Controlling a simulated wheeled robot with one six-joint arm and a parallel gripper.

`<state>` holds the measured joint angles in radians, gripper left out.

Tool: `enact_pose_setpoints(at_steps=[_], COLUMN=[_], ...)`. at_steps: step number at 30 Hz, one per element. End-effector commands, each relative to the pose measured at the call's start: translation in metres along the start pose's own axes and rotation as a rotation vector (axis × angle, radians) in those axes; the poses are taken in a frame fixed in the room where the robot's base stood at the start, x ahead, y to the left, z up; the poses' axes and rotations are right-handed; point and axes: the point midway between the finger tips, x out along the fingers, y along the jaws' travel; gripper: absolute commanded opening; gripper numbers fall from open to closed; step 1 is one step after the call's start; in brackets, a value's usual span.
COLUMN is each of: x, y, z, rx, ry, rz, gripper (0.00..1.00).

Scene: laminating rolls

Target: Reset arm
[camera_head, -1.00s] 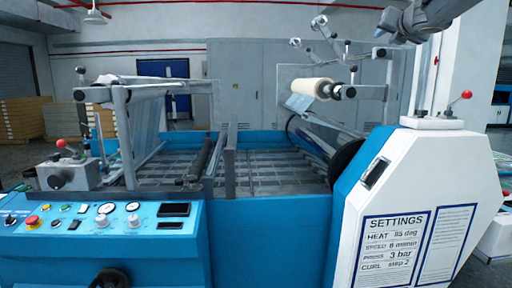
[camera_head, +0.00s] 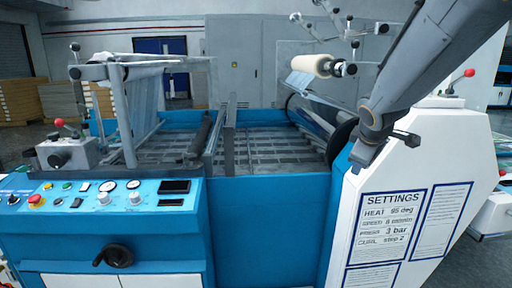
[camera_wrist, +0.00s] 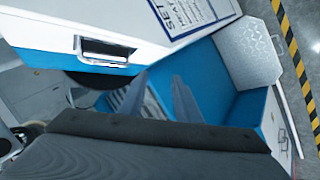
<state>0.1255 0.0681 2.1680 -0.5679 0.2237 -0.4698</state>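My arm comes down from the upper right in the head view. My gripper (camera_head: 384,150) is in front of the white end housing (camera_head: 440,165) of the laminating machine, above the settings sheet (camera_head: 390,222). In the wrist view my gripper (camera_wrist: 161,80) shows two grey fingers spread apart with nothing between them, so it is open and empty. A cream film roll (camera_head: 314,65) sits on its shaft at the back right of the machine, left of my arm. A recessed handle (camera_wrist: 105,50) on the white housing shows in the wrist view.
The blue control panel (camera_head: 110,198) with knobs and gauges is at the left front. Red-knobbed levers stand at left (camera_head: 59,123) and right (camera_head: 469,73). A roller frame (camera_head: 118,95) rises at the left. Yellow-black floor tape (camera_wrist: 290,45) shows in the wrist view.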

Motion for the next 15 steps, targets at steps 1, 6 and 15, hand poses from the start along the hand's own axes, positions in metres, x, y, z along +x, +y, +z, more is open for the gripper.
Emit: enact_pose_setpoints(at_steps=[1,6,15], x=[0.002,-0.005,-0.043], y=[-0.036,-0.147,-0.282], z=[0.011,0.049,0.099], rx=[0.085,0.392,0.765], ry=[-0.032,-0.177,-0.438], rz=[-0.064,-0.252,-0.447], gripper=[0.30,0.30,0.30])
